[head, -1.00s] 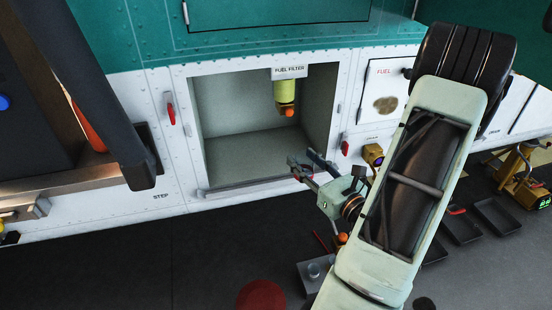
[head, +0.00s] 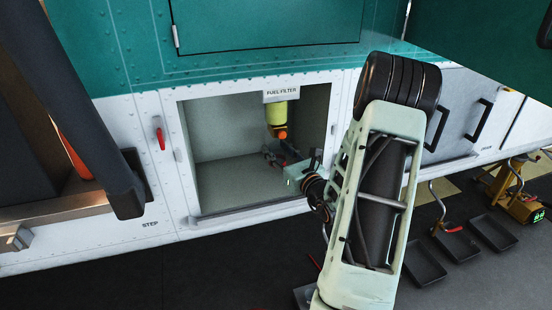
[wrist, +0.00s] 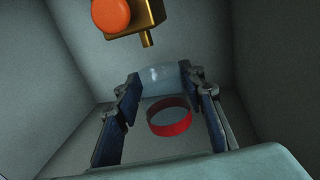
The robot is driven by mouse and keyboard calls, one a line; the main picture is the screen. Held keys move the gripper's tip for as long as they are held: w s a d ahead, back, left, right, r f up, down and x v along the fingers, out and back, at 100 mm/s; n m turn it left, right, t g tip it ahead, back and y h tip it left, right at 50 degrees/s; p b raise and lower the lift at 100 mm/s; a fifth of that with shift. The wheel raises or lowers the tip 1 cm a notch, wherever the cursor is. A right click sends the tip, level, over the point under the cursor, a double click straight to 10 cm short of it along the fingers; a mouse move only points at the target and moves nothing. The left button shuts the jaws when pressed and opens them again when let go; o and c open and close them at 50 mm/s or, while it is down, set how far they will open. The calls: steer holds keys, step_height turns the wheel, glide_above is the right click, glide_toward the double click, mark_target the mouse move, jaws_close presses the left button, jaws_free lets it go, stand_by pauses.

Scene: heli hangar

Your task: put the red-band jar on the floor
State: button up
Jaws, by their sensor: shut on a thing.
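The red-band jar is clear, with a red band (wrist: 170,117) around it, and stands between my fingers in the wrist view. My gripper (wrist: 163,92) is shut on it, one blue-padded finger on each side. In the head view my gripper (head: 281,158) is inside the open fuel filter bay (head: 225,172), low under the filter. The jar itself is too small and hidden to make out there. Whether it touches the bay floor I cannot tell.
The yellow-green fuel filter (head: 277,113) with an orange knob (head: 282,134) hangs above my gripper; the knob (wrist: 110,15) and a brass drain fitting are close in the wrist view. Bay walls enclose the gripper. Dark trays (head: 492,233) lie on the floor at right. The dark floor (head: 190,275) below the bay is clear.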

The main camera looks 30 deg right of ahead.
steer(key=shift+w+f, duration=0.15)
steer(key=shift+w, duration=0.25)
step_height(320, 180, down, 3)
steer(key=shift+f, duration=0.15)
steer(key=shift+f+b, duration=0.6)
steer(key=shift+b, duration=0.15)
steer(key=o, duration=1.2)
steer(key=shift+c, duration=0.2)
steer(key=shift+r, duration=0.1)
